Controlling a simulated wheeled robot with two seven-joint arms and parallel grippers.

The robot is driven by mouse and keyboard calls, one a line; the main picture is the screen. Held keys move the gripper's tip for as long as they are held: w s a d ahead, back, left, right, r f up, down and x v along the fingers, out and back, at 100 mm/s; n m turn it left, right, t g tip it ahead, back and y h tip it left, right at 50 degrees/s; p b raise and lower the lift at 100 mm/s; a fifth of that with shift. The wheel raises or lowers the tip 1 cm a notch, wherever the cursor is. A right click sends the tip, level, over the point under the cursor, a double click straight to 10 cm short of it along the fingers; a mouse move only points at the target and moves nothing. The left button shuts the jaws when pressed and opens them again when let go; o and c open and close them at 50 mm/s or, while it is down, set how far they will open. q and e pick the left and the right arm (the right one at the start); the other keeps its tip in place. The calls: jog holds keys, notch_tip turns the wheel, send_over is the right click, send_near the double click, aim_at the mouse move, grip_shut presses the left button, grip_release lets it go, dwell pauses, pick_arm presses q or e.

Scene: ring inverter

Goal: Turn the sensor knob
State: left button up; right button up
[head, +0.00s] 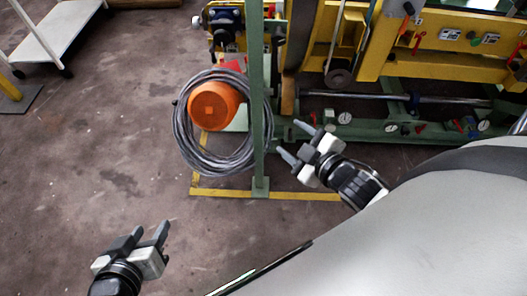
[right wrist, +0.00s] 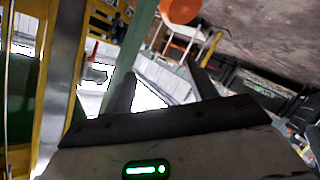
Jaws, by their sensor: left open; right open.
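I cannot tell for certain which part is the sensor knob. Small round dial-like parts sit on the green lower frame of the machine in the head view, one at the left (head: 344,117) and one further right (head: 483,125). A dark round part (head: 339,77) hangs on the yellow frame above. My right gripper (head: 291,140) is open and empty, in front of the green frame and just right of the green post. Its two fingers also show in the right wrist view (right wrist: 162,88). My left gripper (head: 152,231) is open and empty over bare floor, away from the machine.
A green upright post (head: 258,120) stands close to the left of my right gripper. A coil of grey cable (head: 185,150) and an orange round part (head: 213,104) are beside it. A yellow floor bar (head: 225,192) runs below.

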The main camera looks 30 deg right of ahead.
pick_arm(q)
jog(key=shift+f, duration=0.2)
pick_arm(e)
jog(key=s+a+f+m+g+y, duration=0.2)
jog(key=a+m, duration=0.4)
jog(key=a, duration=0.4)
jog(key=shift+s+a+f+g, duration=0.35)
jog(key=shift+s+f+g, duration=0.25)
jog(key=shift+s, duration=0.7)
pick_arm(q)
jog(key=a, duration=0.1)
jog(key=a+t, duration=0.1)
jog(key=s+a+f+y, duration=0.1)
jog(key=shift+s+a+t, duration=0.1)
jog(key=shift+a+t, duration=0.15)
jog(key=shift+t, duration=0.05)
pick_arm(e)
jog(key=shift+s+a+m, duration=0.25)
jog(key=shift+a+m, duration=0.25)
